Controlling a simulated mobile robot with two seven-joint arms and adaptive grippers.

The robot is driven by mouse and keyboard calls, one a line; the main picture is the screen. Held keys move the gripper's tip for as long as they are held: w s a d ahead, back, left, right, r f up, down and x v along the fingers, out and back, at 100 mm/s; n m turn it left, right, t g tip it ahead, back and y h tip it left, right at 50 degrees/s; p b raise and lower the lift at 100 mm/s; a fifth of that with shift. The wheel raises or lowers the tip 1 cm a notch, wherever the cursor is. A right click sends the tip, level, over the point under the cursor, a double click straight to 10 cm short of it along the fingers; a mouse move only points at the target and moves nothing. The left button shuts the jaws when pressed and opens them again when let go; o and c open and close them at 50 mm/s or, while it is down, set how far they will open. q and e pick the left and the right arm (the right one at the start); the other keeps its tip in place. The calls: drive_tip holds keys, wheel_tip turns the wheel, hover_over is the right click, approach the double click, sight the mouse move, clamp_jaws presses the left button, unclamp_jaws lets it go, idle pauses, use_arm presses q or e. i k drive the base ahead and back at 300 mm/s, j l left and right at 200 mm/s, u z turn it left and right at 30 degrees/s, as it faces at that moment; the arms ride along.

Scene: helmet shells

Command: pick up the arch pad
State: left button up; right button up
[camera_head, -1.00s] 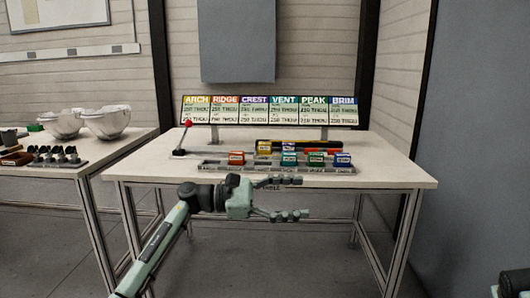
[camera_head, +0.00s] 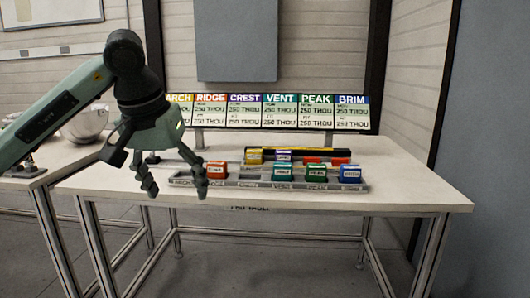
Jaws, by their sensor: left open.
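A small yellow block (camera_head: 254,156), matching the yellow ARCH heading (camera_head: 179,98) on the sign board, sits behind the tray near its middle; I take it as the arch pad. A purple block (camera_head: 283,155) stands right of it. The long grey tray (camera_head: 355,187) holds an orange-red pad (camera_head: 216,170), a teal pad (camera_head: 282,173), a green pad (camera_head: 316,173) and a blue pad (camera_head: 350,173). My left gripper (camera_head: 177,188) is open and empty, fingers pointing down, at the tray's left end. It hides part of the ARCH slot. My right gripper is out of view.
The sign board (camera_head: 270,111) stands along the table's back. A dark bar (camera_head: 315,152) and red piece (camera_head: 340,161) lie behind the tray. White helmet shells (camera_head: 85,125) are on the left table. The table's right side (camera_head: 415,190) is clear.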

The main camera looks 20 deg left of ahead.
sight(253, 157)
drive_tip(key=i, duration=1.3)
